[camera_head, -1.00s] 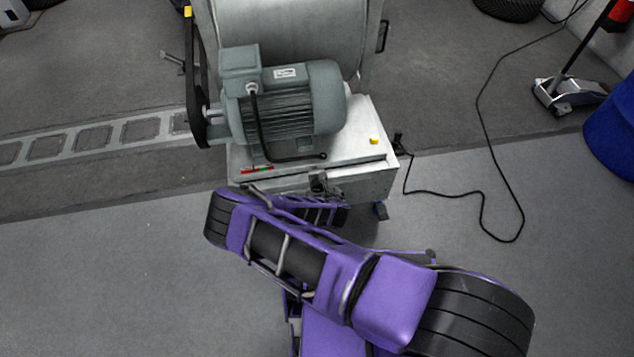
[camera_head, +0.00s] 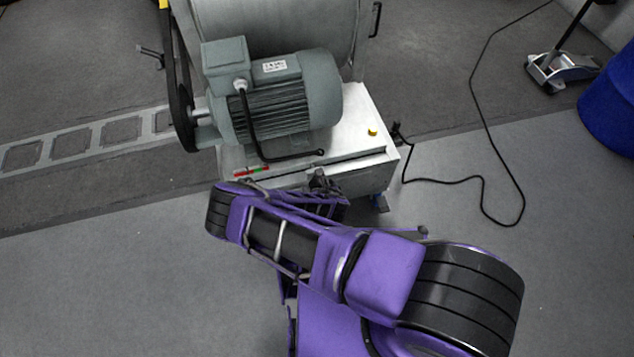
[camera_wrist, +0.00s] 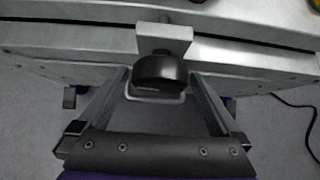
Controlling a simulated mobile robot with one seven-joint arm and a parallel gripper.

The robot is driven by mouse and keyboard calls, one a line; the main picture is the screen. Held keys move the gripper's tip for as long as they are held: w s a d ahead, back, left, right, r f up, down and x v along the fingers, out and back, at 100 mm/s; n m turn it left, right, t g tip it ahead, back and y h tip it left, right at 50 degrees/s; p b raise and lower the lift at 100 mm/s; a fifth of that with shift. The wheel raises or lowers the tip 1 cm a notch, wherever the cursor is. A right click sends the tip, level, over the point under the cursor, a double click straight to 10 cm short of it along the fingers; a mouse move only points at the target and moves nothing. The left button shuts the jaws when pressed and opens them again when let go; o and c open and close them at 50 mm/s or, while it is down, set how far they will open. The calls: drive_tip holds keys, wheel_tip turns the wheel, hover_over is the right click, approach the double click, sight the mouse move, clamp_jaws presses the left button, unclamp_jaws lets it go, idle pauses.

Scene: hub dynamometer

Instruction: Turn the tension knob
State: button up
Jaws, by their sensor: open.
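The tension knob (camera_wrist: 158,70) is a black round knob under a small metal bracket on the front of the machine's white base, in the middle of the wrist view. In the head view, a dark part at the base's front edge (camera_head: 318,180) appears to be this knob, partly hidden by my arm. My gripper (camera_wrist: 158,80) is open, with one finger on each side of the knob. Gaps show between the fingers and the knob, and I see no contact. In the head view the fingers are mostly hidden behind my purple arm.
A grey motor (camera_head: 285,100) with a belt stands on the white base (camera_head: 368,110). A yellow button (camera_head: 373,132) is on the base top. A black cable (camera_head: 490,190) loops on the floor at right. A blue drum (camera_head: 610,110) and floor jack (camera_head: 560,72) stand at far right.

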idle(0.3)
drive_tip(key=c, duration=1.3)
drive_tip(key=shift+y, duration=0.3)
drive_tip(key=shift+d+m+g+y+p, duration=0.15)
drive_tip(key=shift+m+g+y+p, duration=0.15)
drive_tip(key=shift+m+y, duration=0.65)
drive_tip(key=m+y, duration=0.1)
drive_tip(key=y, duration=0.3)
drive_tip(key=shift+w+f+m, duration=0.1)
drive_tip(key=shift+m, duration=0.25)
drive_tip(key=m+y, duration=0.2)
drive_tip(key=y, duration=0.1)
drive_tip(key=shift+w+y+b, duration=0.1)
drive_tip(key=shift+y+b, duration=0.15)
drive_tip(key=shift+b, duration=0.05)
drive_tip(key=shift+m+y, duration=0.7)
